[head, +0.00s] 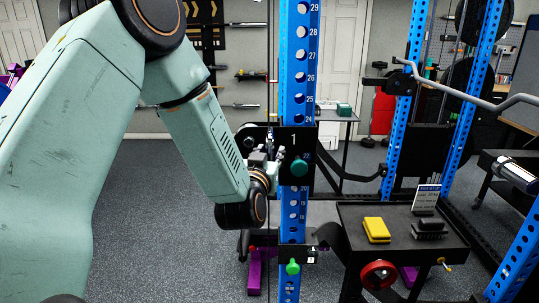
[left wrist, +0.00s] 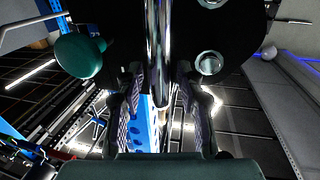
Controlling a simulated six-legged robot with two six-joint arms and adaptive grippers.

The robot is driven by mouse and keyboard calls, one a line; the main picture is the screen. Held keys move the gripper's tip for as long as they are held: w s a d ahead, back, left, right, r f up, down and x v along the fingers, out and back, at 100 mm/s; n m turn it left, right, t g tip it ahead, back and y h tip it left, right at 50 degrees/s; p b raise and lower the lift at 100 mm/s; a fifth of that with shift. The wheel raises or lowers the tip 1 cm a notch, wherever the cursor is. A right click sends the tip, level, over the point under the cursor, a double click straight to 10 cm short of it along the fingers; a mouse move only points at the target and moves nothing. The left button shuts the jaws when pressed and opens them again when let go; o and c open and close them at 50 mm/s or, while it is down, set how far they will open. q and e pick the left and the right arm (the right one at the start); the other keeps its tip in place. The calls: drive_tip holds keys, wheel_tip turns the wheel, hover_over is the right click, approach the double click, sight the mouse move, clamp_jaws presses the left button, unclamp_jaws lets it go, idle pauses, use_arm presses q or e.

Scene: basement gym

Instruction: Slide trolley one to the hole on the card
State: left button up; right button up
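Trolley one is a black block marked 1 (head: 294,137) with a dark green knob (head: 299,168), mounted on the blue numbered upright (head: 298,60). It sits just below hole number 24; its exact hole is hidden. The small white card (head: 426,197) stands on the black tray; its print is too small to read surely. My left gripper (head: 274,160) is at the trolley's left side. In the left wrist view its fingers (left wrist: 162,100) are apart, either side of a chrome bar (left wrist: 160,45), with gaps showing; contact is unclear. The green knob (left wrist: 79,55) is beside them. My right gripper is out of view.
A lower black bracket with a green knob (head: 292,267) sits on the same upright. The black tray (head: 360,217) at right holds a yellow block (head: 377,229) and dark blocks (head: 429,228). A grey curved bar (head: 475,98) crosses the right side.

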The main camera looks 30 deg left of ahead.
use_arm(q)
drive_tip(key=shift+w+a+f, duration=0.1)
drive_tip(key=shift+w+f, duration=0.05)
drive_tip(key=shift+w, duration=0.1)
drive_tip(key=v, duration=0.6)
drive_tip(key=shift+s, duration=0.1)
drive_tip(key=shift+s+d, duration=0.25)
drive_tip(key=shift+s, duration=0.35)
drive_tip(key=shift+s, duration=0.1)
